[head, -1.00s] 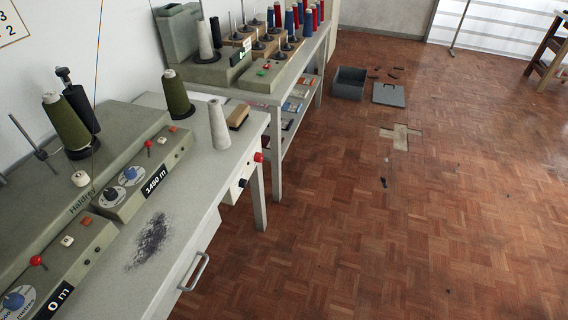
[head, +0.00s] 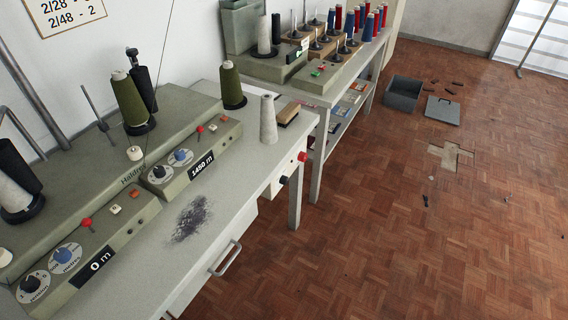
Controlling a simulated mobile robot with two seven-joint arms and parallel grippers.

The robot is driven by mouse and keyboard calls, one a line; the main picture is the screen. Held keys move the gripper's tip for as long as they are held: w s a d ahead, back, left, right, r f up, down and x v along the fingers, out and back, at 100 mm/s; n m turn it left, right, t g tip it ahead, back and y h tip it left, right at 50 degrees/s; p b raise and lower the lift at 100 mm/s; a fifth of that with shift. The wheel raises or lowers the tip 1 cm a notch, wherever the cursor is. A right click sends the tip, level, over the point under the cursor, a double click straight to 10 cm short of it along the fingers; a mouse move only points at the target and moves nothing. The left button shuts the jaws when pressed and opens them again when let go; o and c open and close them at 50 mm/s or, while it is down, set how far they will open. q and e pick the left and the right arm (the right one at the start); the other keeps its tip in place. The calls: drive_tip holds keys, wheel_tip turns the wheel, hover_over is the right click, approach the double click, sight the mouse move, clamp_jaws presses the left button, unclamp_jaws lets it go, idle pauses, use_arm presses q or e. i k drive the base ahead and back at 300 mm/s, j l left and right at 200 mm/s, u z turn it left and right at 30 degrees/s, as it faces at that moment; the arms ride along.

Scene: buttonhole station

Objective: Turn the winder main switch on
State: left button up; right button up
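The grey-green winder (head: 110,190) stands on a pale table on the left, marked Haldrey or similar. Its near control panel (head: 85,245) has a "0 m" display, two dials and a red-knobbed lever (head: 86,223). Its far panel (head: 190,160) reads 1450 m or similar and has two dials and another red-knobbed lever (head: 200,130). On the table's front, near the far end, a white plate (head: 291,167) carries a red knob (head: 302,157) and a dark knob (head: 284,180). I cannot tell which control is the main switch. Neither gripper is in view.
A cone of pale yarn (head: 268,120) and a brush-like block (head: 288,114) stand at the table's far end. A drawer handle (head: 226,258) sticks out in front. A second bench (head: 325,85) with spools stands beyond. Parquet floor (head: 400,240) to the right is mostly clear.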

sight(303, 156)
drive_tip(key=i+l+u, duration=0.1)
drive_tip(key=u, duration=0.25)
drive_tip(key=i+l+u, duration=0.1)
drive_tip(key=l+u, duration=0.25)
drive_tip(key=i+l+u, duration=0.1)
drive_tip(key=u, duration=0.25)
drive_tip(key=i+l+u, duration=0.25)
drive_tip(key=l, duration=0.85)
drive_tip(key=k+l+u, duration=0.1)
drive_tip(key=l+u, duration=0.15)
drive_tip(key=l, duration=2.5)
drive_tip(key=i, duration=0.05)
